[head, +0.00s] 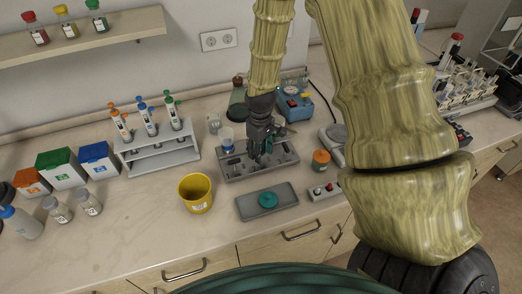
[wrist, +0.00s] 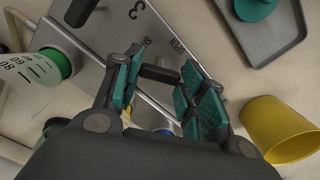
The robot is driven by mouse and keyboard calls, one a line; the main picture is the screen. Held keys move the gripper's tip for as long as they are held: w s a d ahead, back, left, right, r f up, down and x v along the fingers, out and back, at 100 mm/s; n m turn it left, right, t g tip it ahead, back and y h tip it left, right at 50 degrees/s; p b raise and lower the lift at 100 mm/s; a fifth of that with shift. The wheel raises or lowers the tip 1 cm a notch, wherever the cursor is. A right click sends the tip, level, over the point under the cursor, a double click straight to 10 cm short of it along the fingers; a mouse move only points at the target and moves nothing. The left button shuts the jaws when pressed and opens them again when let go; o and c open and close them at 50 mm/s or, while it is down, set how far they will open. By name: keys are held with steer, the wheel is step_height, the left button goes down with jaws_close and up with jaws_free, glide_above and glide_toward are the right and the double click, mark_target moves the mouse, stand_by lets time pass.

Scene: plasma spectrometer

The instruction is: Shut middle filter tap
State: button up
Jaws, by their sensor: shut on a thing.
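The grey filter manifold (head: 233,174) stands on the bench in the head view, and its metal face (wrist: 115,42) with a printed "3" fills the upper left of the wrist view. My gripper (head: 262,156) is down at the middle of the manifold. Another black tap handle (wrist: 82,10) is beside the "3". The held tap's body and number are hidden by my fingers.
A graduated cup with a green base (wrist: 40,66) is close left of my gripper in the wrist view. A grey tray (head: 247,211) with a teal disc (head: 268,200) lies in front of the manifold. A yellow bucket (head: 196,194) stands at the left, with bare bench around it.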

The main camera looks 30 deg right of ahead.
steer(key=m, duration=0.5)
steer(key=shift+w+d+r+m, duration=0.1)
steer(key=shift+m, duration=0.3)
stand_by(0.4)
steer(key=o, duration=1)
step_height(320, 180, up, 12)
steer(key=shift+r, duration=0.1)
stand_by(0.4)
step_height(320, 180, up, 8)
steer(key=p, duration=0.6)
stand_by(0.5)
